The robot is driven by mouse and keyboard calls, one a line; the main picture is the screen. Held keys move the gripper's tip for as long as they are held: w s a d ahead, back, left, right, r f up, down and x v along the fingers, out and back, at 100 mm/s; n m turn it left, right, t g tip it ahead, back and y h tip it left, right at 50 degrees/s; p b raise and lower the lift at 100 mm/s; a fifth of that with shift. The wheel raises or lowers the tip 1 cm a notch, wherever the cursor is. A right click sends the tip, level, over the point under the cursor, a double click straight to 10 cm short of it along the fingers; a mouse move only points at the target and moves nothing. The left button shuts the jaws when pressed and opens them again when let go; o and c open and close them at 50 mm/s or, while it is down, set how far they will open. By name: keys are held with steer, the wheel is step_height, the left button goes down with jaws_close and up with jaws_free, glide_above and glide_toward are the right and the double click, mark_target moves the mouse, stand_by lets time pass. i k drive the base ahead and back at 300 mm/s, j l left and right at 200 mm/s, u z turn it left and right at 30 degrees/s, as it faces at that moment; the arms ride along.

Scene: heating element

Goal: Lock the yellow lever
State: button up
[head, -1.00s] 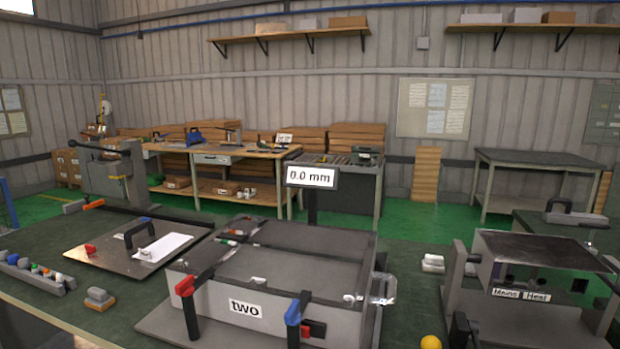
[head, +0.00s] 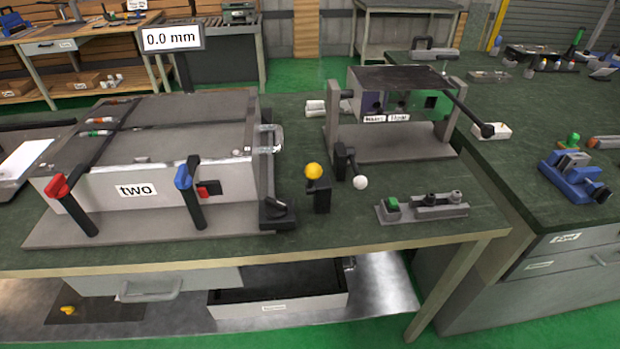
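The yellow lever (head: 314,171) shows in the head view as a yellow ball knob on top of a dark block (head: 321,196), near the front edge of the bench. It stands between the grey box labelled "two" (head: 137,190) and a dark lever with a white ball (head: 360,182). The knob sits at the top of its block; I cannot tell whether a latch holds it. My gripper is not in view.
The box has a red-handled lever (head: 60,187) and a blue-handled lever (head: 184,178) on its front. A heater stand (head: 395,144) is behind the white-ball lever. A green-button panel (head: 421,206) lies to the right. Bare bench top (head: 330,232) lies in front.

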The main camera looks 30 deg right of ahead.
mark_target(313, 172)
steer(key=k+l+z, duration=0.1)
steer(key=l+z, duration=0.3)
steer(key=l, duration=0.25)
steer(key=l+z, duration=0.4)
steer(key=l, duration=0.25)
